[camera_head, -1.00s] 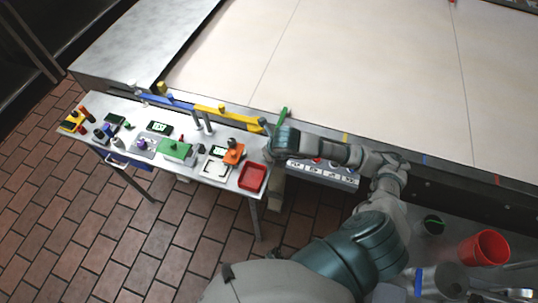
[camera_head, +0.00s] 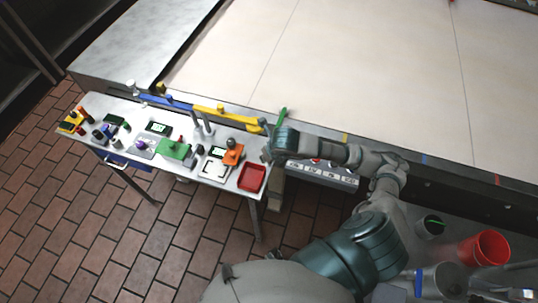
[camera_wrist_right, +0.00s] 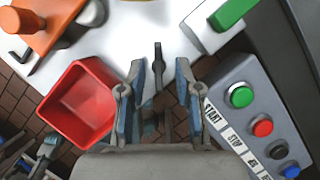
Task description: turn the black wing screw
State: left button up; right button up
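My right gripper (camera_wrist_right: 159,80) is open, with its two blue-grey fingers apart. A dark, thin upright piece (camera_wrist_right: 158,58), which looks like the black wing screw, shows between the fingertips in the right wrist view. A gap shows on each side of it, so the fingers do not appear to touch it. In the head view my right gripper (camera_head: 267,144) is at the right end of the small metal table (camera_head: 232,186), and the screw cannot be made out there. My left gripper is not in view.
A red tray (camera_wrist_right: 77,104) lies left of the gripper. A grey button panel (camera_wrist_right: 243,77) stands close on the right. An orange block (camera_wrist_right: 45,22) and a green handle (camera_wrist_right: 232,12) are beyond. Yellow (camera_head: 225,114) and blue bars line the table's back.

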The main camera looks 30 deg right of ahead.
jog(key=v, duration=1.1)
jog(key=shift+r, duration=0.3)
jog(key=shift+s+d, duration=0.1)
jog(key=shift+s, duration=0.05)
